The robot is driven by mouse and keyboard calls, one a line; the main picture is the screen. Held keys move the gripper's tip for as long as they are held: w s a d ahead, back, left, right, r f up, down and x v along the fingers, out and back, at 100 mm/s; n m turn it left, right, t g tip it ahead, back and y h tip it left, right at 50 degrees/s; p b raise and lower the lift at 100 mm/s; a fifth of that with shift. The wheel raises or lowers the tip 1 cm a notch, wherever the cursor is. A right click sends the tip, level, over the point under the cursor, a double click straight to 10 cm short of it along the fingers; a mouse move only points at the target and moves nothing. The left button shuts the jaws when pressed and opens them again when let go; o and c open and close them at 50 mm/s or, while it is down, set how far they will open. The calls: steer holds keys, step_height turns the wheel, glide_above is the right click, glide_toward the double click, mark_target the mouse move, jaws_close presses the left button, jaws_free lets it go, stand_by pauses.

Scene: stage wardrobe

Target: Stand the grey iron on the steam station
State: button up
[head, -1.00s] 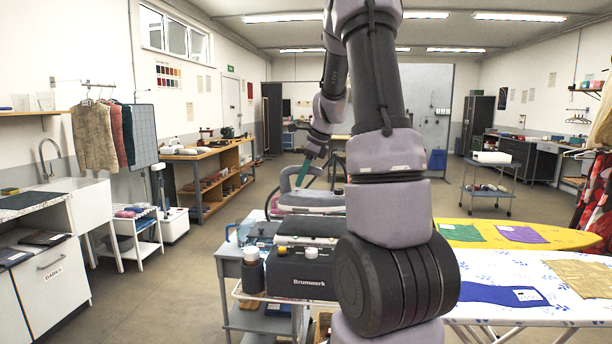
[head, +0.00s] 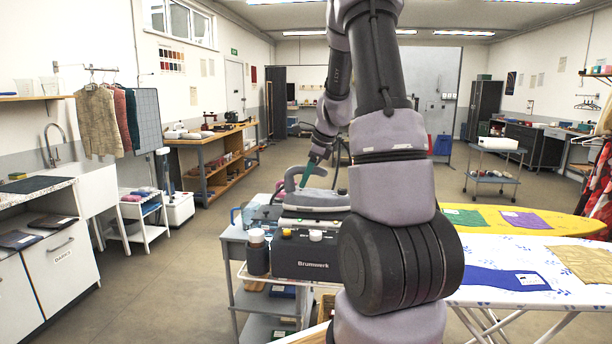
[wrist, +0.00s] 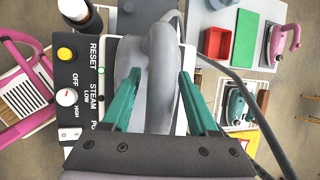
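The grey iron (head: 318,198) rests on top of the dark steam station (head: 298,262), with its handle up. In the wrist view, the iron (wrist: 160,75) lies along the station's pale top, beside the control panel (wrist: 88,100). My gripper (wrist: 159,75) has two teal fingers spread apart, one on each side of the iron's handle, with nothing visibly pinched. In the head view, the fingertips (head: 308,172) are by the iron's handle, and my arm hides part of the station's right side.
The station stands on a grey trolley (head: 233,233) with a bottle (head: 257,252) beside it. A dark cable runs right of the iron. An ironing board (head: 570,285) stands right.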

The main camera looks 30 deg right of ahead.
mark_target(319, 195)
steer(key=shift+r, duration=0.1)
steer(key=v, duration=1.2)
steer(key=s+a+r+n+t, duration=0.1)
steer(key=s+a+r+n, duration=0.2)
steer(key=s+a+n, duration=0.6)
steer(key=s+a+r+n+t, duration=0.2)
steer(key=s+a+r+n, duration=0.1)
steer(key=s+a+n, duration=0.6)
steer(key=s+n, duration=0.2)
steer(key=s, duration=0.2)
steer(key=shift+s+r+h, duration=0.3)
steer(key=shift+s+r, duration=0.1)
stand_by(0.7)
